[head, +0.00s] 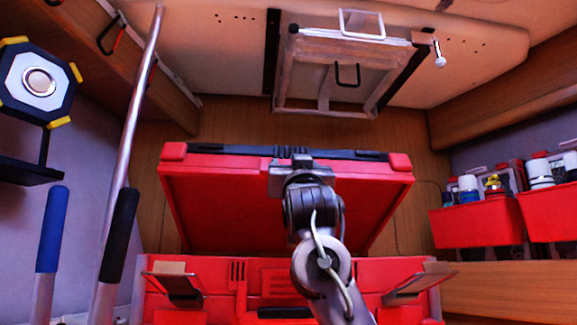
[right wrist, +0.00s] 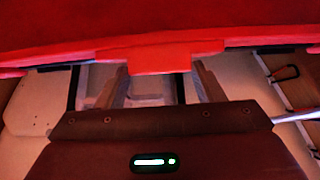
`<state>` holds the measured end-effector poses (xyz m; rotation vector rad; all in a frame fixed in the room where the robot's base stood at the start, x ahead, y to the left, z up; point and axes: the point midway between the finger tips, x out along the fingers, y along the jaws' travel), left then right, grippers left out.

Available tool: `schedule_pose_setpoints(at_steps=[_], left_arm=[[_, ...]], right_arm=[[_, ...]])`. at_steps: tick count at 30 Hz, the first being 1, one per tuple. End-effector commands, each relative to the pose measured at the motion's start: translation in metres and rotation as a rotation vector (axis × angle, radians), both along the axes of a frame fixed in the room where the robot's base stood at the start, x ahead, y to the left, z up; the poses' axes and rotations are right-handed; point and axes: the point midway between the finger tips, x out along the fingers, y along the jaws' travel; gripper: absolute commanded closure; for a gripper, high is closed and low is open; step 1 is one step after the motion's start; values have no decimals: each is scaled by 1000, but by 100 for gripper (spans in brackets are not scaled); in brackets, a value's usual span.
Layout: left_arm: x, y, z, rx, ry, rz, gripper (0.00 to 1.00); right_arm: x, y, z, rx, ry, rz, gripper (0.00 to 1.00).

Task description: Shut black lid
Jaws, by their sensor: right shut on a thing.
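A red toolbox (head: 290,273) stands in front of me with its lid (head: 225,200) raised. The lid is red, with a black strip along its top edge and red corners. My right gripper (head: 292,162) is at the middle of that top edge, shut on the lid's rim. In the right wrist view the gripper's fingers (right wrist: 162,82) stand either side of a red tab on the lid (right wrist: 160,57). My right arm hides part of the lid and of the toolbox front. My left gripper is not in view.
Long-handled tools with blue (head: 53,228) and black (head: 119,235) grips stand at the left. A yellow-cornered lamp (head: 38,82) is on the left wall. Red bins (head: 475,222) with bottles are at the right. A folded frame (head: 345,85) hangs above the lid.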

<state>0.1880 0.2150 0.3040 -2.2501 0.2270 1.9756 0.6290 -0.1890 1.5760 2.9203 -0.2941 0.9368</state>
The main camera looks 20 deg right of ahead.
Motion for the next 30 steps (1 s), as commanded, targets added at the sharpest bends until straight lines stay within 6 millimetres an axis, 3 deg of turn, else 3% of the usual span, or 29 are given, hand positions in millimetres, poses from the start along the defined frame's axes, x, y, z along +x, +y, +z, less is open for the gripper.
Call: schedule_pose_setpoints(at_steps=[2, 3, 7, 18, 24, 30], left_arm=[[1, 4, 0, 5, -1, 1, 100], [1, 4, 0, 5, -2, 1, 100], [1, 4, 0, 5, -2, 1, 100], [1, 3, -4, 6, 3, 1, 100], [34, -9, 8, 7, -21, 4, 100], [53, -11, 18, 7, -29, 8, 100]], right_arm=[[0, 1, 0, -2, 0, 1, 79], [0, 1, 0, -2, 0, 1, 34], [0, 1, 0, -2, 0, 1, 17], [-5, 2, -5, -2, -2, 0, 16], [-30, 8, -25, -3, -3, 1, 16], [-54, 13, -41, -2, -2, 0, 16]])
